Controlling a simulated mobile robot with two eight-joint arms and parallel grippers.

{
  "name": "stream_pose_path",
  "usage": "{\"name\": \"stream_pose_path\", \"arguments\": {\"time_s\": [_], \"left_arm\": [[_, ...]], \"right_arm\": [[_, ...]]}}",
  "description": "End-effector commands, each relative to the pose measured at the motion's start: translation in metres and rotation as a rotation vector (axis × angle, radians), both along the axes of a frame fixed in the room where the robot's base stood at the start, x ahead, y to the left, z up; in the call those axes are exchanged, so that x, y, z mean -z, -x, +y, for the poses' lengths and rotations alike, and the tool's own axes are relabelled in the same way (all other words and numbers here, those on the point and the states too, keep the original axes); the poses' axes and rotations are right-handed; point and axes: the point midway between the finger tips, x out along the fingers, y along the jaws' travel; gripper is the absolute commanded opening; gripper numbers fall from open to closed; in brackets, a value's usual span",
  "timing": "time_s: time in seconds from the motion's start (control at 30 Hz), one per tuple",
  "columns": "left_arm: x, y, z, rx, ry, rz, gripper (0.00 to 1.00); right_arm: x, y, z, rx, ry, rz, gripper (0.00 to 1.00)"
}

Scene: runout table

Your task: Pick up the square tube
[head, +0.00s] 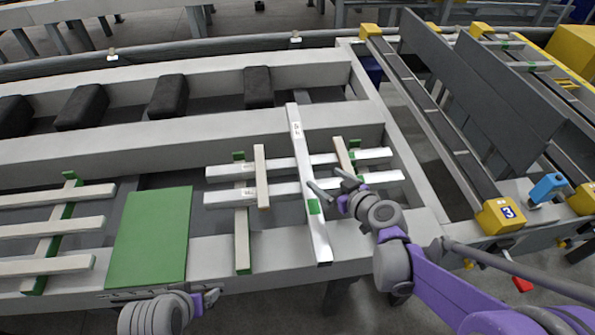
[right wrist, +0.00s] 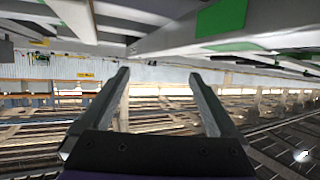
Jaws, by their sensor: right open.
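A long pale square tube (head: 301,150) lies across two shorter pale bars, running from upper left to lower right in the head view, with a green patch near its lower part. My right gripper (head: 332,184) is open and empty just right of the tube, close to the green patch. Its two fingers (right wrist: 158,78) are spread apart with nothing between them in the right wrist view. A pale beam with a green patch (right wrist: 221,17) shows above them there; I cannot tell for sure if it is the tube. My left gripper (head: 205,299) shows only partly at the bottom edge.
The two crossing bars (head: 230,172) rest on supports with green ends. A green plate (head: 152,238) and several pale bars (head: 50,231) lie to the left. Black rollers (head: 168,96) line the back. A grey rail frame with a yellow end block (head: 499,215) stands at right.

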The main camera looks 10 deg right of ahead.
Motion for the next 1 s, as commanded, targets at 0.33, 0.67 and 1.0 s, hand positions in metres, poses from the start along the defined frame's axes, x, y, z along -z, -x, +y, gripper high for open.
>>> {"name": "stream_pose_path", "arguments": {"time_s": [0.33, 0.67, 1.0], "left_arm": [[0.004, 0.001, 0.000, 0.000, 0.000, 0.002, 0.85], [0.004, 0.001, 0.000, 0.000, 0.000, 0.002, 0.85], [0.004, 0.001, 0.000, 0.000, 0.000, 0.002, 0.85]], "right_arm": [[0.017, -0.038, 0.017, -0.003, -0.001, 0.001, 0.96], [0.032, -0.074, 0.035, -0.003, 0.000, 0.002, 0.96], [0.036, -0.082, 0.038, -0.002, 0.000, 0.002, 0.96]]}}
